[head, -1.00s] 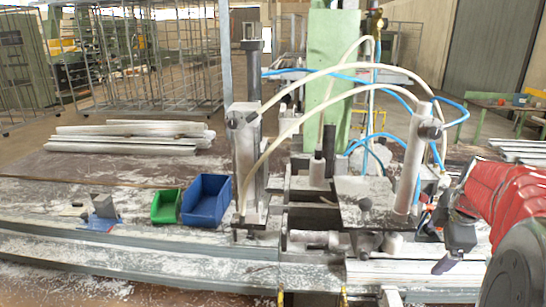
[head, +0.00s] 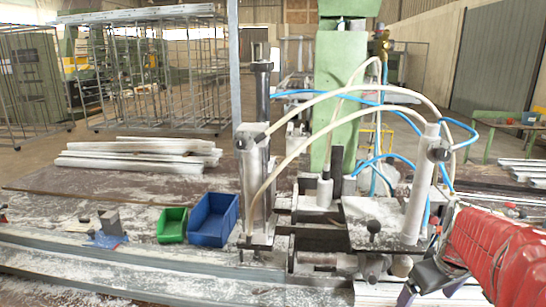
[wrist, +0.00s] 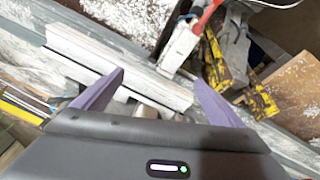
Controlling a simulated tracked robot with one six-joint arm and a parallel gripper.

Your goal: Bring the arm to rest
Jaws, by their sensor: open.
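My arm, with its red sleeve, enters the head view at the lower right. My gripper (head: 425,293) is low in that view, right of the clamp fixture (head: 345,225), with its tips near the picture's bottom edge. In the wrist view my gripper (wrist: 158,77) shows two purple fingers spread well apart with nothing held between them. A pale profile bar (wrist: 120,65) lies beyond the fingertips; I cannot tell how far below them it is.
A blue bin (head: 210,220) and a green bin (head: 172,225) stand left of the clamp. Pale profiles (head: 140,155) are stacked behind them. Hoses arch over the fixture. The wrist view shows a yellow-and-black part (wrist: 222,68) at the right.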

